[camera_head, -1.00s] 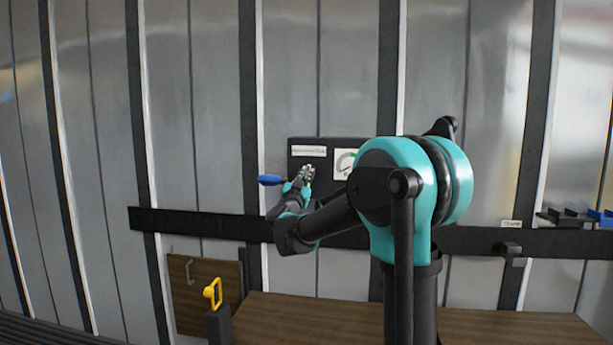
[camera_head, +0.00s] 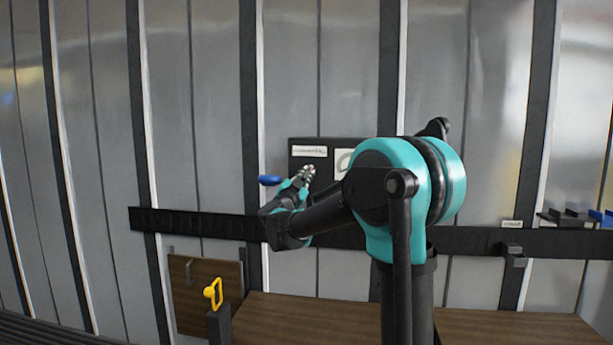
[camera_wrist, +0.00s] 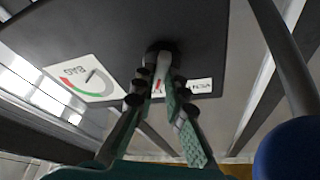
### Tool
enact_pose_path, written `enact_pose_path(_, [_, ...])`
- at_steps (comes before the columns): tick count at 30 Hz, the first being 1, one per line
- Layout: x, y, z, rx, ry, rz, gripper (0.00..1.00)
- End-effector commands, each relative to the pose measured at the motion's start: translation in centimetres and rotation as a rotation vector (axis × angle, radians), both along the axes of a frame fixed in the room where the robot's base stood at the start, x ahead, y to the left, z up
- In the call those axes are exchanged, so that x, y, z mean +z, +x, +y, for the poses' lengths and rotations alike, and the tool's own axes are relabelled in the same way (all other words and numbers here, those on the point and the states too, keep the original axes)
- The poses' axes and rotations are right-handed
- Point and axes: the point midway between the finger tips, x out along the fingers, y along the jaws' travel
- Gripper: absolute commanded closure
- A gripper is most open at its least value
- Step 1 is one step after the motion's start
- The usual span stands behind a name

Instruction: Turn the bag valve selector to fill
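The bag valve panel (camera_wrist: 100,30) is a dark box on the wall; it also shows in the head view (camera_head: 297,163), partly behind my arm. The selector (camera_wrist: 162,66) is a pale lever on a dark round hub, seen in the wrist view. My gripper (camera_wrist: 160,86) is open, with its two fingers on either side of the lever's free end. A small gap seems to show beside it; contact is unclear. In the head view my gripper (camera_head: 306,174) is in front of the panel and hides the selector.
A BAG gauge (camera_wrist: 86,78) with a needle and red and green arc is beside the selector. A blue handle (camera_head: 270,180) sticks out left of the panel and is close to my gripper in the wrist view (camera_wrist: 290,150). A yellow handle (camera_head: 213,292) stands lower left.

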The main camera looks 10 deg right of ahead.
Motion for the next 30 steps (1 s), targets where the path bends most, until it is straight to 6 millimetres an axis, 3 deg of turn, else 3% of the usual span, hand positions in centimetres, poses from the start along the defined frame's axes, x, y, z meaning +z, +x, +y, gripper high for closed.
enact_pose_path(5, [0.0,0.0,0.0,0.0,0.0,0.0,0.67])
enact_pose_path(17, [-0.3,-0.7,0.4,0.002,-0.001,0.0,0.67])
enact_pose_path(30, [-3.0,-7.4,4.3,0.003,-0.001,0.001,0.67])
